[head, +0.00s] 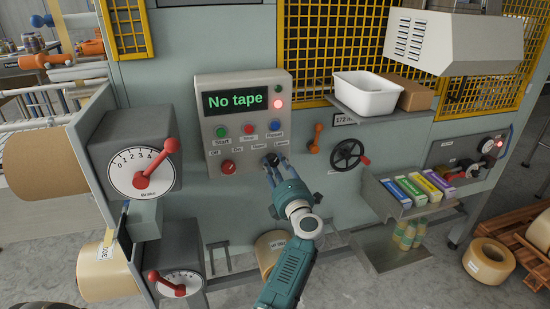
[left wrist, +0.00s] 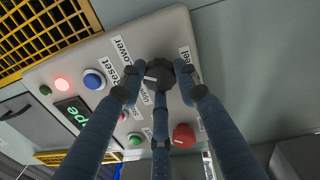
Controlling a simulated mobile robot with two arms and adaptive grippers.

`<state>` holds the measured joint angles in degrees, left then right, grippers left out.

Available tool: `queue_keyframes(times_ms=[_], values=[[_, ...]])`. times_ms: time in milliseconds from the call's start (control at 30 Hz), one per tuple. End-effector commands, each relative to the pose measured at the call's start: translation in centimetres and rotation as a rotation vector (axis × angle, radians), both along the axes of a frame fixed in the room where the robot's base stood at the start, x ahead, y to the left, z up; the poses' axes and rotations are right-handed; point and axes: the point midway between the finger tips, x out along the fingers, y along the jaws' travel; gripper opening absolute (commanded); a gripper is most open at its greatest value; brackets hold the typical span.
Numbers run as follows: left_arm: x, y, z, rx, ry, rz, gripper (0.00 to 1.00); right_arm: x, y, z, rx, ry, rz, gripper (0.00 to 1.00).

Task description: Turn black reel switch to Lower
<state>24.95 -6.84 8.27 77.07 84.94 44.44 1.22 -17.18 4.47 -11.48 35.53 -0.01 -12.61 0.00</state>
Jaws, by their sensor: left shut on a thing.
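The black reel switch (head: 271,159) is a round knob at the lower right of the grey control panel (head: 242,90). My left gripper (head: 274,168) is at the knob with its fingers around it. In the left wrist view the fingers (left wrist: 160,84) close on the black knob (left wrist: 160,72), which carries a short white mark towards the left. The label Lower (left wrist: 122,50) and a label ending in "eel" (left wrist: 187,60) show on either side of the knob. The fingers hide part of the knob and nearby labels. My right gripper is out of view.
The panel display (head: 235,101) reads "No tape" and a red lamp (head: 278,103) is lit. Start, Stop and Reset buttons and a red knob (head: 228,167) are close by. An orange lever (head: 317,138) and black handwheel (head: 348,153) stand to the right.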

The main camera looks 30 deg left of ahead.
Motion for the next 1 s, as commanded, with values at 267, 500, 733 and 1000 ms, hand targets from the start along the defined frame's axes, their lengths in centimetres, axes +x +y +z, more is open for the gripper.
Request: queue_keyframes(times_ms=[267, 500, 733, 1000], values=[[0.2, -0.2, 0.6, 0.076, 0.077, -0.008, 0.06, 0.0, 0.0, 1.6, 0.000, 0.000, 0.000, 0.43], [0.2, -0.2, 0.5, 0.097, 0.102, -0.007, 0.06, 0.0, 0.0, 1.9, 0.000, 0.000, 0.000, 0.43], [0.2, -0.2, 0.4, 0.099, 0.103, -0.007, 0.06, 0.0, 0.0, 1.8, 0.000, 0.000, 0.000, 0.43], [0.2, -0.2, 0.3, 0.096, 0.103, -0.005, 0.51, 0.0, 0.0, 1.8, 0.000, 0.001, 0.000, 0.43]])
